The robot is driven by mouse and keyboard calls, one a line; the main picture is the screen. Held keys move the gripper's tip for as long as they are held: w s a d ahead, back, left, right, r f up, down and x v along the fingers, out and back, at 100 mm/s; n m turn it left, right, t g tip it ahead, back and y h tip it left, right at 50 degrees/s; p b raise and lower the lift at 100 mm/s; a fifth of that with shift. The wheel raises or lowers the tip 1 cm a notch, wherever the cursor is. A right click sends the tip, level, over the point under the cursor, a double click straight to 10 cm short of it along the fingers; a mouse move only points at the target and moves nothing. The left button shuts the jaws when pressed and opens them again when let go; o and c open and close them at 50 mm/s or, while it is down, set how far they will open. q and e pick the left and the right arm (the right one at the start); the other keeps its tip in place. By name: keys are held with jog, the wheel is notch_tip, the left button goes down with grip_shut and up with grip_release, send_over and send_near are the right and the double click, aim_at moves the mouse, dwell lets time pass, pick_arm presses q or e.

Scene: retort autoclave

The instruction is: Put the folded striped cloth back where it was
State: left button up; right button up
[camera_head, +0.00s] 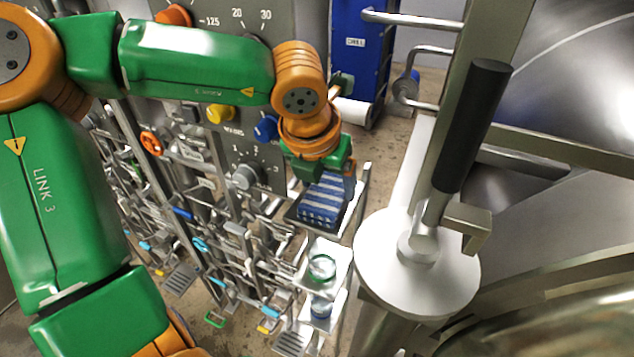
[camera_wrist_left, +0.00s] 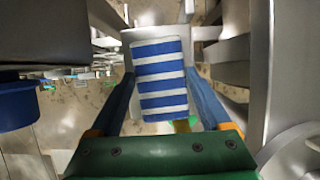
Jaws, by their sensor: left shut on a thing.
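The folded cloth (camera_head: 322,203) has blue and white stripes. In the head view it is below my left gripper (camera_head: 325,184), at a small dark tray (camera_head: 296,216) on the rack. In the left wrist view the striped cloth (camera_wrist_left: 161,78) lies between the two blue-grey fingers of the left gripper (camera_wrist_left: 160,82), which is shut on it. I cannot tell whether the cloth's underside touches the tray. My right gripper is not in view.
Below the tray, white shelves hold a green-rimmed glass dish (camera_head: 322,267) and a blue-tinted jar (camera_head: 321,307). A white round plate with a black-handled lever (camera_head: 472,125) stands close on the right. A panel with knobs (camera_head: 245,176) and crowded pipework is on the left.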

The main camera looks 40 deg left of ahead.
pick_arm(q)
jog(key=shift+a, duration=0.35)
jog(key=o, duration=0.9)
jog(key=shift+w+a, duration=0.1)
jog(key=shift+a, duration=0.1)
jog(key=shift+o, duration=1.2)
jog(key=shift+d, duration=0.1)
jog(key=shift+d+r, duration=0.15)
jog(key=shift+d, duration=0.2)
jog(key=shift+r, duration=0.35)
jog(key=a+b+v, duration=0.1)
jog(key=v, duration=1)
jog(key=shift+s+d+b, duration=0.25)
jog(key=shift+d+b, duration=0.1)
